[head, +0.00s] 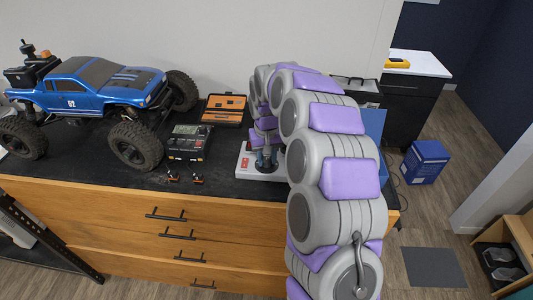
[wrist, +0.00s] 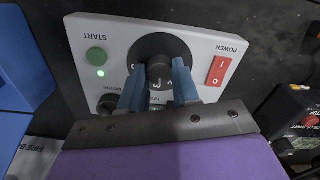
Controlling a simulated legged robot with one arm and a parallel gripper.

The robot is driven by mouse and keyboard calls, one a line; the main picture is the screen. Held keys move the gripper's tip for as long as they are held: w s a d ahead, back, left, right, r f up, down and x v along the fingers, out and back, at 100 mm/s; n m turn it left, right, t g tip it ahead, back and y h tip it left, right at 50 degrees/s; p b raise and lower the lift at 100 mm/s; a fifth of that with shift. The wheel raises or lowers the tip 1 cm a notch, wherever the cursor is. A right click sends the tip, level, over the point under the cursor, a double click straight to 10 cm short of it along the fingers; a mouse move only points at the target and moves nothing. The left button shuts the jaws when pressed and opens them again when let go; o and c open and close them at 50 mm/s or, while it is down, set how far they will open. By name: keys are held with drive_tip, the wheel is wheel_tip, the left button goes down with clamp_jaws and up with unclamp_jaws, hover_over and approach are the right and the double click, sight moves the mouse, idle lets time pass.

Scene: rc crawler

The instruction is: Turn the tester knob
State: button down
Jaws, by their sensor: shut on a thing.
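The tester is a light grey panel box (wrist: 208,45) on the dark bench top, seen upside down in the wrist view. It has a green START button (wrist: 96,57) with a lit green light, a red POWER switch (wrist: 218,71) and a black round knob (wrist: 158,47) in the middle. My gripper (wrist: 159,72) has its two blue fingers on either side of the knob and is shut on it. The fingers hide part of the lower panel. In the head view the tester (head: 246,163) is partly hidden by my gripper (head: 265,160) and arm.
A blue RC crawler (head: 95,85) stands on the bench at left. A black charger-like box (head: 189,142), small parts (head: 185,179) and an open orange case (head: 225,108) lie left of the tester. A blue panel (head: 376,125) stands behind my arm at right.

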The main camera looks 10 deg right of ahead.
sight(266, 160)
drive_tip(key=shift+n+p, duration=0.6)
drive_tip(key=shift+n, duration=0.5)
drive_tip(key=c, duration=0.8)
unclamp_jaws()
wheel_tip(266, 160, up, 17)
drive_tip(key=shift+a+r+p, duration=0.1)
drive_tip(key=shift+r+p, duration=0.1)
drive_tip(key=shift+p, duration=0.65)
